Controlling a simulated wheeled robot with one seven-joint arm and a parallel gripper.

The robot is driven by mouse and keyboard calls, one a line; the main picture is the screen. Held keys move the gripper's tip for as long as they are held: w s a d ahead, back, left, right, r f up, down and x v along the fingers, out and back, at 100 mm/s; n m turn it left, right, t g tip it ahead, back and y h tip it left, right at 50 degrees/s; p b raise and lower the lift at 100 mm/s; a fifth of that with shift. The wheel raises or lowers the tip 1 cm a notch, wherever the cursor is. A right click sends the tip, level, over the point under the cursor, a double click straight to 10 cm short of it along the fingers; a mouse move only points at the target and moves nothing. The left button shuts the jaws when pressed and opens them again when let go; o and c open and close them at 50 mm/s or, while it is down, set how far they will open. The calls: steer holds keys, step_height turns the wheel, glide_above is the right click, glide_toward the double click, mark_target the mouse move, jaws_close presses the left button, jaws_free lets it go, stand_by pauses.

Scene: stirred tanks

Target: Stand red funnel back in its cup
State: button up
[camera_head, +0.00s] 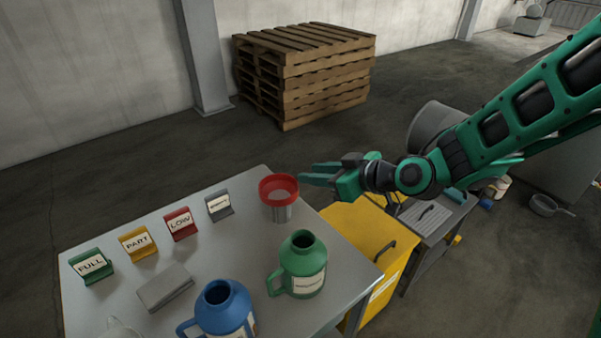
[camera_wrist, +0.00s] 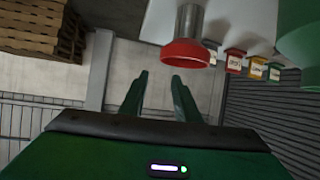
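The red funnel (camera_head: 278,183) sits upright in the mouth of a grey metal cup (camera_head: 282,214) near the table's far right corner. Its wide rim is level and its stem is hidden in the cup. In the wrist view, which is upside down, the funnel (camera_wrist: 186,54) and cup (camera_wrist: 189,20) show to the upper right of the fingers. My gripper (camera_head: 303,174) is just right of the funnel, about rim height, apart from it. Its two fingers (camera_wrist: 160,75) are spread with nothing between them.
A green jug (camera_head: 302,262) and a blue jug (camera_head: 221,310) stand nearer on the table (camera_head: 236,240). Several coloured label stands (camera_head: 181,224) line the left side, beside a grey block (camera_head: 165,287). A yellow cabinet (camera_head: 362,235) and a grey cart (camera_head: 432,217) stand to the right.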

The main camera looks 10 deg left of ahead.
steer(key=shift+v, duration=1.95)
steer(key=s+d+f+m+g+h, duration=0.1)
steer(key=s+d+m+h, duration=0.15)
steer(key=d, duration=0.85)
steer(key=s+d+m+h, duration=0.1)
steer(key=d+m+h, duration=0.25)
steer(key=d, duration=0.75)
steer(key=s+d+f+m+g+h, duration=0.1)
steer(key=s+d+m+h, duration=0.15)
steer(key=d, duration=0.95)
steer(key=s+d+r+m+g+h, duration=0.1)
steer(key=s+d+m, duration=0.4)
steer(key=s, duration=0.5)
steer(key=s+d+r+m+g+h, duration=0.1)
steer(key=s+d+m+g, duration=0.2)
steer(key=s+d+m, duration=0.2)
steer(key=s+d, duration=0.2)
steer(key=s, duration=0.2)
steer(key=shift+s+d+r+g, duration=0.2)
steer(key=shift+s+r+g, duration=0.1)
steer(key=shift+s+r, duration=0.05)
